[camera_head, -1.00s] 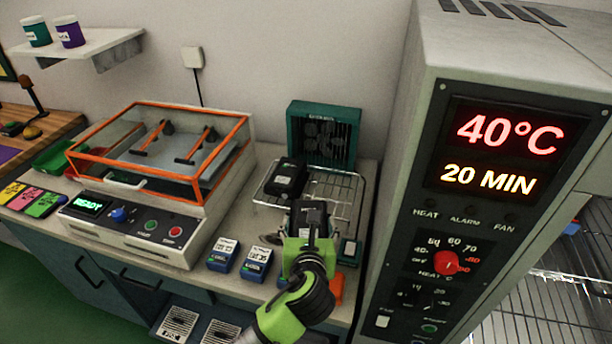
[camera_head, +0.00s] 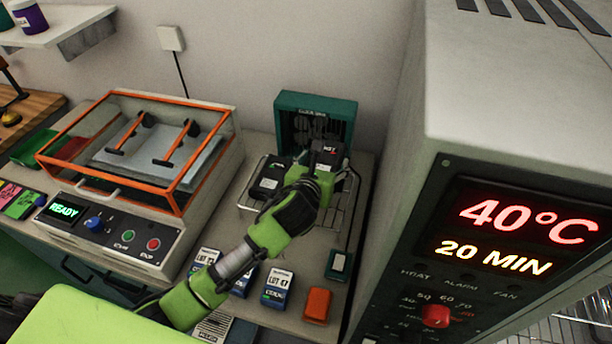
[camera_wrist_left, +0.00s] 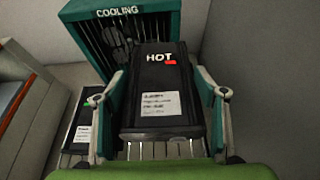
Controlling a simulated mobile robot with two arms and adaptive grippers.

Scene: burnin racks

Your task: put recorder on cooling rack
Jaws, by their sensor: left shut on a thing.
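A black recorder marked HOT (camera_wrist_left: 158,85) with a white label is between the fingers of my left gripper (camera_wrist_left: 160,110), which is shut on it. In the head view this recorder (camera_head: 328,152) is above the right part of the wire cooling rack (camera_head: 338,215). Whether it touches the wires cannot be told. Another black recorder (camera_head: 270,180) sits on the rack's left part, and it also shows in the left wrist view (camera_wrist_left: 78,130). The teal cooling fan (camera_head: 316,106) stands behind the rack. My right gripper is not in view.
A vibration-type machine with an orange-framed clear lid (camera_head: 140,150) stands at left, its display reading READY. Blue LOT boxes (camera_head: 278,287), an orange block (camera_head: 317,305) and a small dark green device (camera_head: 339,265) lie on the front counter. A tall oven (camera_head: 500,180) bounds the right.

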